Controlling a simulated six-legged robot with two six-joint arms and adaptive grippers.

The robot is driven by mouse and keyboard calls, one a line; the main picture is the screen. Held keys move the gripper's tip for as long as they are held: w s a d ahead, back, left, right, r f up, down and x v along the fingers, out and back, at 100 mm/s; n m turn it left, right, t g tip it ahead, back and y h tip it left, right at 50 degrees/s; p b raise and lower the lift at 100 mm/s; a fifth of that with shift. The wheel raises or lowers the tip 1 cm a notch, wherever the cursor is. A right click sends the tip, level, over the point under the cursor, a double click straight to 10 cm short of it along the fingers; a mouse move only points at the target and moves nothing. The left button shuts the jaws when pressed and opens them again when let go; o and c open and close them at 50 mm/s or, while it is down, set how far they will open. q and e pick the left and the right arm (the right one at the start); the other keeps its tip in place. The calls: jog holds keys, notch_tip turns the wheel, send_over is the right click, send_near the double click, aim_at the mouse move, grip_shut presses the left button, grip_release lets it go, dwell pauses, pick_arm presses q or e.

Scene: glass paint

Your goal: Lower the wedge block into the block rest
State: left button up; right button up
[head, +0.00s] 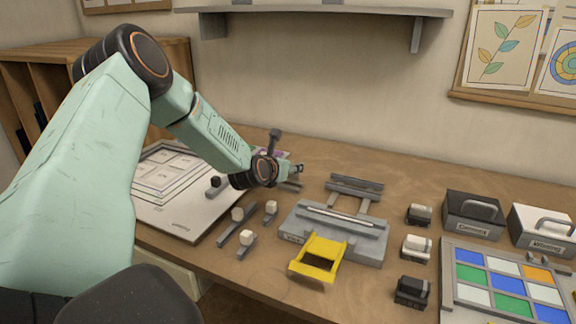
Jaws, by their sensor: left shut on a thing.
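My left gripper (298,170) reaches in from the left and is above the back of the table, left of the grey fixture. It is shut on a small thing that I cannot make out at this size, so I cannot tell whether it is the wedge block. The grey fixture (372,245) has a long bar across it and a yellow bracket (325,247) at its front. I cannot tell which piece is the block rest. My right gripper is out of view.
Small grey bars with pale knobs (237,214) lie left of the fixture. A white board (180,215) lies at the left. Dark and white blocks (416,246), two handled boxes (472,214) and a coloured glass panel (508,304) stand at the right. A shelf (310,13) hangs above.

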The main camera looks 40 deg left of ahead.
pick_arm(q)
jog(key=shift+w+d+r, duration=0.15)
jog(key=shift+d, duration=0.35)
jog(key=shift+a+b, duration=0.25)
jog(key=shift+b, duration=0.2)
jog(key=shift+d, duration=0.25)
jog(key=shift+a, duration=0.2)
jog(key=shift+d+f, duration=0.1)
jog(key=shift+f, duration=0.1)
jog(key=shift+a+f+b, duration=0.15)
jog(key=shift+a+b, duration=0.05)
jog(key=shift+b, duration=0.3)
jog(key=shift+f, duration=0.15)
jog(key=shift+a+f+b, duration=0.1)
jog(key=shift+f+b, duration=0.1)
jog(key=shift+b, duration=0.3)
